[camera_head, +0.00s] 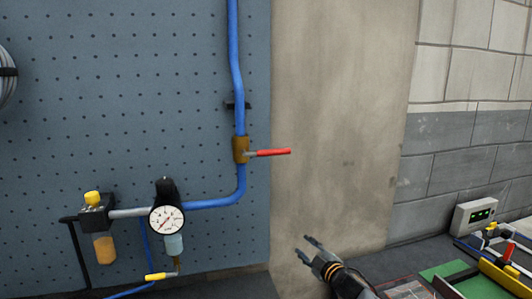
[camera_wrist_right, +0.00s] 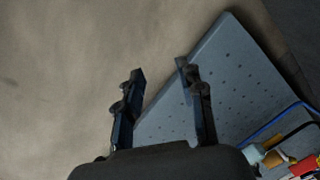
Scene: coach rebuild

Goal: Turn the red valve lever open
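The red valve lever (camera_head: 273,152) sticks out to the right, roughly level, from a brass valve body (camera_head: 240,150) on the vertical blue pipe (camera_head: 238,75). The pipe is mounted on a grey-blue pegboard. My right gripper (camera_head: 308,245) is below and a little right of the lever, apart from it. Its two fingers are spread with nothing between them. The wrist view shows the same open fingers (camera_wrist_right: 160,75) in front of the wall and the pegboard edge; I cannot make out the lever there. My left gripper is in neither view.
A pressure gauge (camera_head: 166,219) and a yellow-capped filter unit (camera_head: 97,213) sit on the pipe at lower left. A grey box with green lights (camera_head: 474,215) and a yellow-edged tray (camera_head: 505,275) stand at lower right. The bare wall right of the lever is clear.

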